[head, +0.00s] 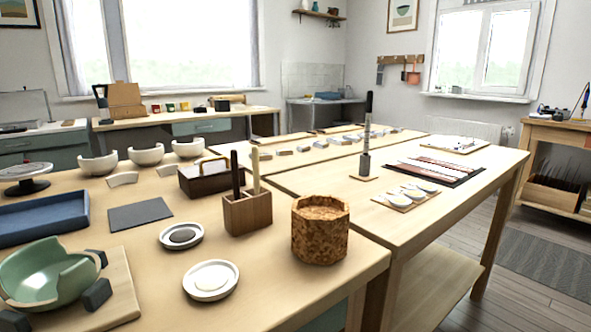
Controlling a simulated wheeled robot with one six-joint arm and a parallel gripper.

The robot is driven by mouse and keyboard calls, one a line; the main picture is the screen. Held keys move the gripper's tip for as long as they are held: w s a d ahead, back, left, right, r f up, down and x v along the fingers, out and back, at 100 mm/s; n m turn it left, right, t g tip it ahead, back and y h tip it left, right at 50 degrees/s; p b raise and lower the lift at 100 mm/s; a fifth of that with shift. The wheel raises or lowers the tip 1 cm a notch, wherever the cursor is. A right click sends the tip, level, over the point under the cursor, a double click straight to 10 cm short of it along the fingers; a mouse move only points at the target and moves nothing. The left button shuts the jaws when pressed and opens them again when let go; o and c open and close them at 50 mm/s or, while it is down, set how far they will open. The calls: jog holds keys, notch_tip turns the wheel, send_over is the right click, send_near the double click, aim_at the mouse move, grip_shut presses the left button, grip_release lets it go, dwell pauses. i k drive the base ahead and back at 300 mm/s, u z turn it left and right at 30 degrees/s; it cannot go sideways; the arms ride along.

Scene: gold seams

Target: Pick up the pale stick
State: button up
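The pale stick (256,171) stands upright in a small brown wooden holder (247,214) on the near table. A dark stick (235,174) stands beside it on the left in the same holder. The lower ends of both sticks are hidden inside the holder. My gripper is not in view.
A cork pot (320,229) stands close to the right of the holder, near the table's edge. Two small dishes, one dark-filled (181,236) and one white-filled (210,280), lie to its left and front. A dark handled box (205,178) is behind. A green broken bowl (48,275) sits front left.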

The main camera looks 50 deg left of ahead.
aim_at(255, 149)
jog(key=u, duration=0.1)
jog(key=i, duration=0.1)
jog(key=z, duration=0.65)
jog(key=k, duration=1.85)
jog(key=u, duration=0.55)
jog(key=i, duration=1.7)
